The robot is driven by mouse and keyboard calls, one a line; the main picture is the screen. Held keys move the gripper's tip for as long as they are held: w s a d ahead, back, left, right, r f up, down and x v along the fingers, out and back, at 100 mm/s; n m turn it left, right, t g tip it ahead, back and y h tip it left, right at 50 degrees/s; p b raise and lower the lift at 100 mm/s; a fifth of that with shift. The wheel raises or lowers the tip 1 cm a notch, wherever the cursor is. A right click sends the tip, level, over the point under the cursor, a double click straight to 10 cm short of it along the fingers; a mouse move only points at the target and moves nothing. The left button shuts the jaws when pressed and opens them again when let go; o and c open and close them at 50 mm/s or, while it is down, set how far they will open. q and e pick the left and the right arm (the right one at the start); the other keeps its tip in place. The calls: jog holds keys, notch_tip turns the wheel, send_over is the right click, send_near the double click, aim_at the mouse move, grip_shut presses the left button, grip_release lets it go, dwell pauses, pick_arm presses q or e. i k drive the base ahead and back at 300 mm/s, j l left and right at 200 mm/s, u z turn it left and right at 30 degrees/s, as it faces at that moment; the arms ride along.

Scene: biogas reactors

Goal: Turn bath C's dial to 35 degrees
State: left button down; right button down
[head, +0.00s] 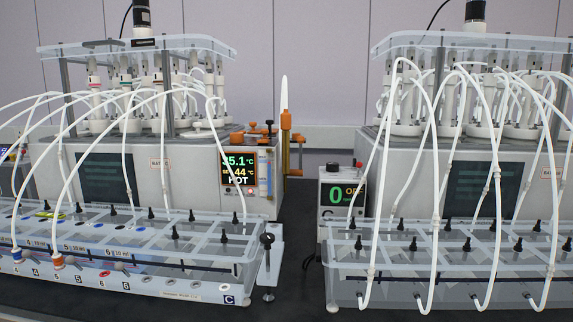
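A bath unit (199,178) with an upright reactor rack stands at the left. Its display (239,170) seems to read 35.1 °C above a line with 44 °C, and HOT below. The bath's label (160,163) is too small to read fully. The tray in front of it carries a C label (229,299). I cannot make out a temperature dial for certain; small orange and black fittings (252,133) sit above the display. Neither of my grippers shows in the head view.
A second bath unit (522,188) stands at the right with its own tray (400,290). A small box (343,190) reading 0 OFF stands between the units. White tubes arch over both trays. A dark gap separates the trays.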

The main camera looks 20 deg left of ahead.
aim_at(234, 137)
jog(key=u, duration=0.9)
